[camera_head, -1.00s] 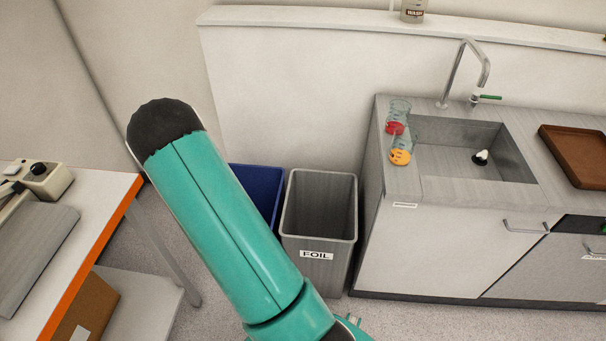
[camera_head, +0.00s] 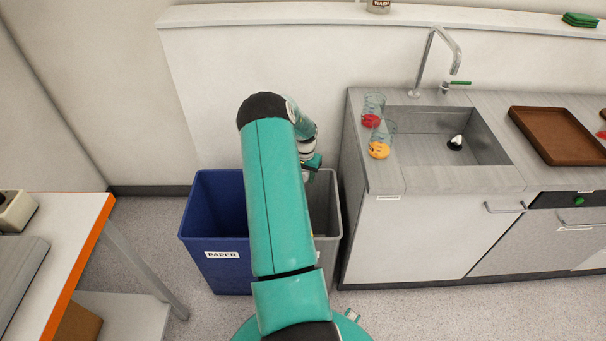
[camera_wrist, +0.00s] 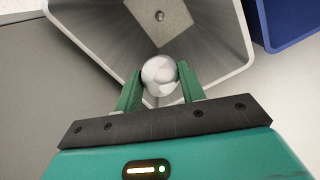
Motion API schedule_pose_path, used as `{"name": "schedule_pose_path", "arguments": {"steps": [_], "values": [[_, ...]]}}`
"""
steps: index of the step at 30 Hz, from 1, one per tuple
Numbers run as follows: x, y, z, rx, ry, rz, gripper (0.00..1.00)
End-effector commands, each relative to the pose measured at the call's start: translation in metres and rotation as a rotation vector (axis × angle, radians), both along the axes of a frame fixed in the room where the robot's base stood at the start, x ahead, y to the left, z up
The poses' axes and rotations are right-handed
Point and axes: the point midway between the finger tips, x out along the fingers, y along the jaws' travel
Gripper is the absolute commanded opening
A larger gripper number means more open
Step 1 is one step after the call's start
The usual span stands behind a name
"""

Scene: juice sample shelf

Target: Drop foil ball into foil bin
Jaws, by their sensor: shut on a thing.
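The foil ball (camera_wrist: 159,74) is silvery and round. My gripper (camera_wrist: 159,84) is shut on it, with a green finger on each side in the wrist view. The grey foil bin (camera_wrist: 222,72) lies open below the ball, and the ball shows against its inside. A small round grey spot (camera_wrist: 159,16) is on the bin's pale floor. In the head view my arm hides most of the foil bin (camera_head: 328,222), and the ball cannot be seen there.
A blue bin labelled PAPER (camera_head: 213,232) stands to the left of the foil bin. A sink counter (camera_head: 430,180) is to the right. An orange-edged table (camera_head: 75,255) is at the left. Open floor lies between the table and the bins.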

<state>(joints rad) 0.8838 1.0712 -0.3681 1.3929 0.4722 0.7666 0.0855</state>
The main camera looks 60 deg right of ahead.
Motion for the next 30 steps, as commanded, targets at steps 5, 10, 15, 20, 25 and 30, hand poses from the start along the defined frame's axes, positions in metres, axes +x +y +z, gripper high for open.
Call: {"name": "schedule_pose_path", "arguments": {"steps": [5, 10, 15, 20, 25, 30], "values": [[-0.003, -0.002, -0.010, 0.000, 0.000, -0.007, 0.18], [-0.003, -0.001, -0.030, 0.001, 0.000, -0.006, 0.18], [-0.001, -0.001, -0.049, -0.001, 0.000, -0.004, 0.18], [-0.001, -0.002, -0.058, -0.002, -0.001, -0.004, 0.18], [0.000, -0.002, -0.059, -0.002, -0.001, -0.004, 0.18], [0.000, -0.002, -0.059, -0.002, -0.001, -0.004, 0.49]]}}
